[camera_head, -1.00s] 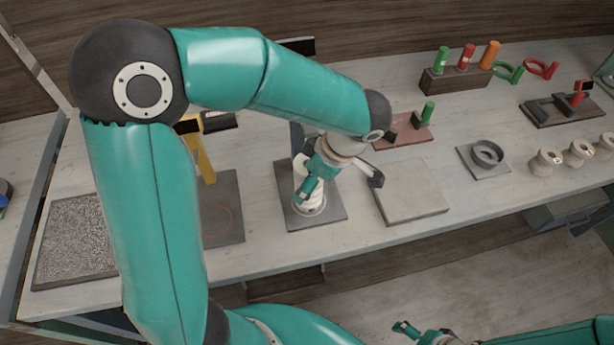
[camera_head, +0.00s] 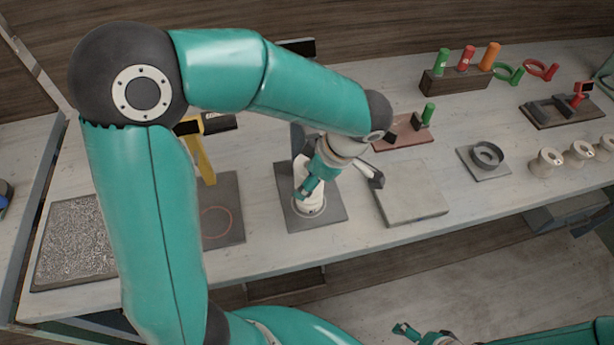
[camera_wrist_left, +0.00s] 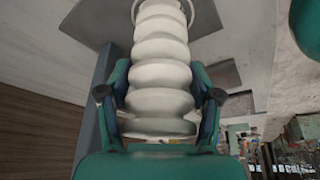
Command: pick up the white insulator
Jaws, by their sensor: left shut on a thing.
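The white insulator (camera_head: 310,204) is a stack of rounded ribs. In the head view it is upright over a dark square plate (camera_head: 334,213), partly hidden by my left gripper (camera_head: 305,187). I cannot tell whether its lower end touches the plate. In the left wrist view the insulator (camera_wrist_left: 160,62) fills the middle, with the left gripper's teal fingers (camera_wrist_left: 160,98) on both sides of it. The left gripper is shut on it. My right gripper (camera_head: 420,333) is at the bottom edge of the head view, partly cut off, away from the bench.
A grey slab (camera_head: 412,195) lies just right of the dark plate. A yellow upright tool (camera_head: 203,160) stands on another dark plate at the left. A grey ring holder (camera_head: 487,154) and several white spools (camera_head: 546,162) are farther right. The bench front is mostly clear.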

